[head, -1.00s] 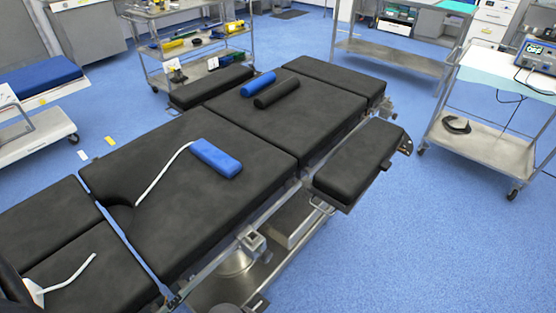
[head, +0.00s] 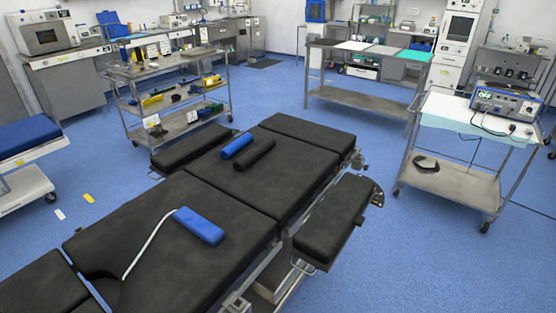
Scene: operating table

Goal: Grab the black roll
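The black roll (head: 254,155) lies on the far part of the black padded operating table (head: 225,188). A blue roll (head: 237,145) lies beside it on its left, roughly parallel and close to it. A blue block-shaped cushion (head: 199,226) lies on the nearer section of the table. A thin white curved rod (head: 147,246) lies on the pad and reaches to this cushion. Neither of my grippers shows in the head view.
Padded side boards flank the table on the left (head: 190,150) and right (head: 331,222). A steel cart (head: 188,121) with tools stands behind on the left. A trolley (head: 455,183) bearing a device stands at the right. Blue floor is open at the lower right.

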